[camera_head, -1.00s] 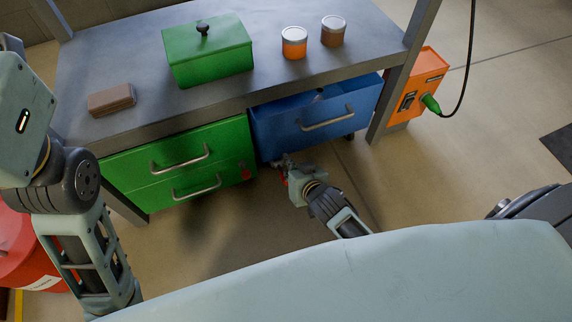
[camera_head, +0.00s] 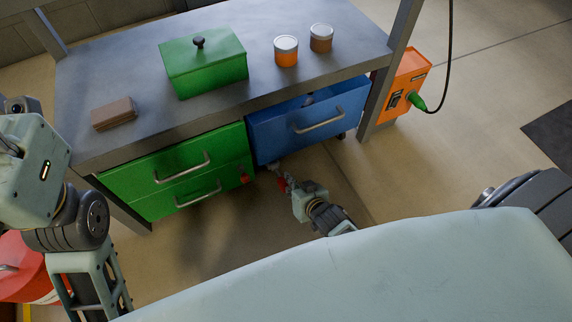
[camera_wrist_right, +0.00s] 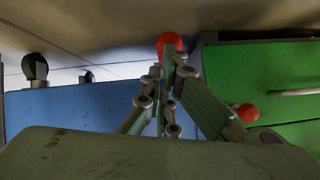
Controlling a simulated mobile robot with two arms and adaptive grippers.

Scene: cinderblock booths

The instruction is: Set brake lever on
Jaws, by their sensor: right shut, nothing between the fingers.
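A red ball knob (camera_wrist_right: 169,42) shows just past my right fingertips in the right wrist view. A second red knob (camera_wrist_right: 248,112) sits by the green drawers there. In the head view, a red part (camera_head: 245,174) shows at the right edge of the green drawers, and another red patch (camera_head: 282,184) lies beside my fingers. I cannot tell which is the brake lever. My right gripper (camera_head: 279,175) is low, below the left end of the blue drawer, its fingers (camera_wrist_right: 172,66) closed together and empty. Contact with a knob is unclear. My left arm shows at the left, its gripper out of frame.
The grey workbench (camera_head: 80,90) holds a green box (camera_head: 205,70), two jars (camera_head: 286,52) and a brown block (camera_head: 113,113). Below are green drawers (camera_head: 130,180) and a blue drawer (camera_head: 350,105). An orange box (camera_head: 405,75) with a cable stands right.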

